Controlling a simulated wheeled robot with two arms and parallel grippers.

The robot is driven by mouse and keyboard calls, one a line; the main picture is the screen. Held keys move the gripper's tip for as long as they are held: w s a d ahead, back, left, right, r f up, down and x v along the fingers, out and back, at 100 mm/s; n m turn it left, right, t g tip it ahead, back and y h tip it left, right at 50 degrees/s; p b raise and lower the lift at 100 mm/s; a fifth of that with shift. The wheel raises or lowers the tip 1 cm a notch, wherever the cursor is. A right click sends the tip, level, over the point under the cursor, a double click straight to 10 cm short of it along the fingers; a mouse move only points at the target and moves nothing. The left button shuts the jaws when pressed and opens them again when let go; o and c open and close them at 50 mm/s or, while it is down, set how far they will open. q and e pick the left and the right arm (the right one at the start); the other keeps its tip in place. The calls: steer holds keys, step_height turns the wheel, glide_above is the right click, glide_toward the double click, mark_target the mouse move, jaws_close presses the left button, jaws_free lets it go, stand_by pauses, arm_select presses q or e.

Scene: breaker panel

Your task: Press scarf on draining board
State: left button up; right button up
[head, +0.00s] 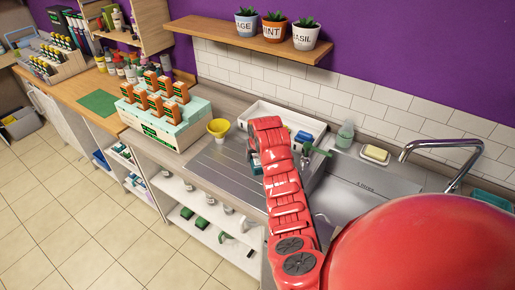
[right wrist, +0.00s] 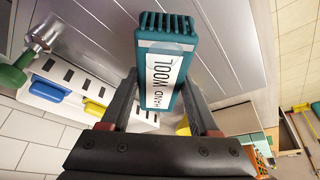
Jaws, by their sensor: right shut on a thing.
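My right gripper (head: 254,160) is low over the ridged metal draining board (head: 222,172), left of the sink. In the right wrist view, its fingers (right wrist: 160,88) are shut on a teal block (right wrist: 178,30) with a white label reading "HAND WOOL". The draining board (right wrist: 225,45) shows behind the block; I cannot tell whether they touch. In the head view my arm mostly hides the block. I see nothing that is clearly a scarf. My left gripper is not in view.
A white slotted tray (head: 257,109) stands behind my arm. A yellow cup (head: 218,128) stands at the board's back left, beside a pale rack (head: 165,130) of several orange-topped blocks. The sink (head: 355,190), tap (head: 440,143) and soap dish (head: 375,155) are right. The board's left part is clear.

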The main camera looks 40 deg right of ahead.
steer(key=shift+d, duration=0.35)
steer(key=shift+a, duration=0.1)
steer(key=shift+s+f+b, duration=0.15)
steer(key=shift+f+b, duration=0.05)
steer(key=shift+b, duration=0.3)
steer(key=shift+f+b, duration=1.85)
steer(key=shift+f, duration=1.45)
